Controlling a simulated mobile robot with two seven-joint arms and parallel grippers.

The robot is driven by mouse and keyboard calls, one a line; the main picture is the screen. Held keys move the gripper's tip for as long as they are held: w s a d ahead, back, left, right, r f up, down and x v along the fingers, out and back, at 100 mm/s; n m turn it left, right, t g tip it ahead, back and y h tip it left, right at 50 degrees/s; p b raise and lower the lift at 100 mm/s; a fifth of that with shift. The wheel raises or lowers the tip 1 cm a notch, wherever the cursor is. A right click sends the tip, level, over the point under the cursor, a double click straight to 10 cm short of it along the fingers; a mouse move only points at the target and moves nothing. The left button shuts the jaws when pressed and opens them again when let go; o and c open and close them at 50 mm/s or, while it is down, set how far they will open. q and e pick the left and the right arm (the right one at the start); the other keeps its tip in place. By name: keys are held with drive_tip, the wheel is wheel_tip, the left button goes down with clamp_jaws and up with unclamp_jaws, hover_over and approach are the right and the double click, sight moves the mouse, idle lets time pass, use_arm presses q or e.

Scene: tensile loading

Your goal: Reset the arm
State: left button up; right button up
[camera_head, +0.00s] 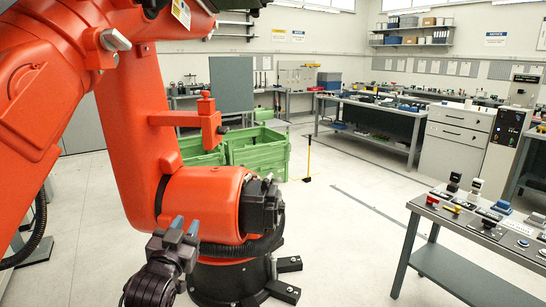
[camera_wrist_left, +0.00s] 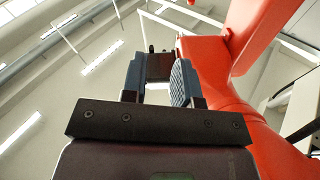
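A large orange jointed arm (camera_head: 145,140) stands on a black base (camera_head: 230,285) on the floor and fills the left of the head view. Its orange parts also show at the right of the wrist view (camera_wrist_left: 225,85). My left gripper (camera_head: 185,226) points up in front of the orange arm's lower part. Its two blue-grey fingers stand apart in the left wrist view (camera_wrist_left: 158,75). A dark block (camera_wrist_left: 158,67) shows between or behind them; I cannot tell whether they touch it. My right gripper is not in view.
A grey bench (camera_head: 440,262) with small devices stands at the right. Green crates (camera_head: 258,152) sit behind the orange arm, near a thin yellow post (camera_head: 309,158). Another workbench (camera_head: 370,120) and white drawers (camera_head: 455,138) stand farther back. The middle floor is clear.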

use_arm(q)
drive_tip(key=s+a+f+n+g, duration=0.1)
drive_tip(key=s+a+f+g, duration=0.1)
drive_tip(key=s+f, duration=0.7)
drive_tip(key=s+a+f+n+g+y, duration=0.1)
drive_tip(key=s+a+f+g, duration=0.2)
drive_tip(key=s+f, duration=0.7)
drive_tip(key=s+a+f+g+y, duration=0.1)
drive_tip(key=s+a+f+g, duration=0.1)
drive_tip(key=s+f, duration=0.8)
wheel_tip(320, 180, down, 3)
drive_tip(key=shift+s+a+f+n+g, duration=0.1)
drive_tip(key=shift+s+a+n+g, duration=0.15)
drive_tip(key=shift+a+n+g, duration=0.25)
drive_tip(key=shift+a, duration=0.1)
